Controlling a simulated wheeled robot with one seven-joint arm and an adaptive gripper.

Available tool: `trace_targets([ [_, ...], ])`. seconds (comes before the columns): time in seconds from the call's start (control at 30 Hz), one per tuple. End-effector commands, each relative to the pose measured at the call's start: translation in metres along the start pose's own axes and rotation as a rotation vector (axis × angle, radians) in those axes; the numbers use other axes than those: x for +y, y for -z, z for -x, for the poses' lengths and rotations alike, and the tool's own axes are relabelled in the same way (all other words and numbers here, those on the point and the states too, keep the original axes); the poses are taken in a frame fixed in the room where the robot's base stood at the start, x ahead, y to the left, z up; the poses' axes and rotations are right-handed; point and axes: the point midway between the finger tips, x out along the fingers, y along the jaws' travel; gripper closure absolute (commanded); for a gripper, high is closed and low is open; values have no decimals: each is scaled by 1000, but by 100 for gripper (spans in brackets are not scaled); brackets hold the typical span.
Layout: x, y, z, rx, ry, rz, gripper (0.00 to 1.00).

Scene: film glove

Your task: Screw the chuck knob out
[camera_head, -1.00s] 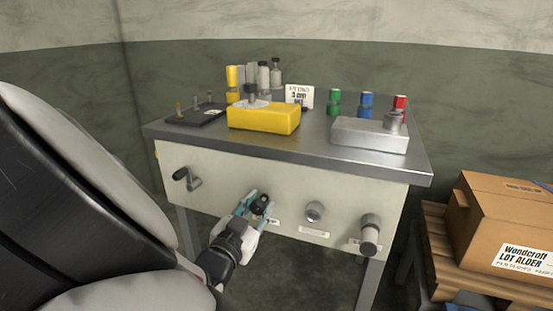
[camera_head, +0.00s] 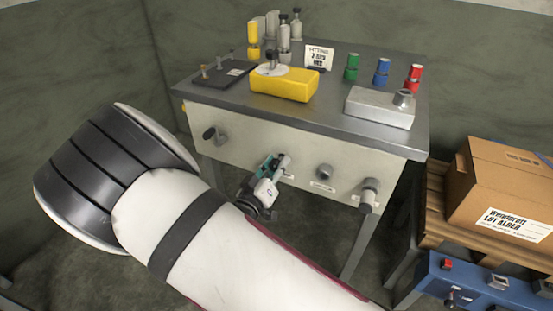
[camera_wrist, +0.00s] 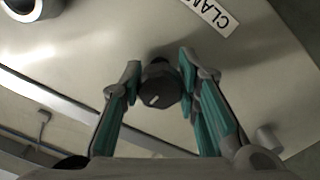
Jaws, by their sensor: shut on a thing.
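A dark faceted knob (camera_wrist: 158,88) with a pale mark on its face stands on the cream front panel (camera_head: 300,160) in the wrist view. My gripper (camera_wrist: 158,70) has its teal fingers on either side of this knob and is shut on it. A label beside it begins "CLAM"; the rest is cut off. In the head view my gripper (camera_head: 273,172) is at the panel's middle, and it mostly hides the knob.
On the bench top (camera_head: 330,119) are a yellow block (camera_head: 285,85) and a metal block (camera_head: 380,107). A cardboard box (camera_head: 505,190) stands at the right.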

Motion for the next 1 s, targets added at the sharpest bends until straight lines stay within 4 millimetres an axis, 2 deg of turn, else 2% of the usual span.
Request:
trace_targets([
  [0.3, 0, -1, 0, -2, 0, 88, 98],
  [0.77, 0, -1, 0, -2, 1, 97, 99],
  [0.8, 0, -1, 0, -2, 1, 97, 62],
  [0.87, 0, -1, 0, -1, 1, 96, 49],
  [1.0, 0, 0, 0, -1, 0, 96, 49],
])
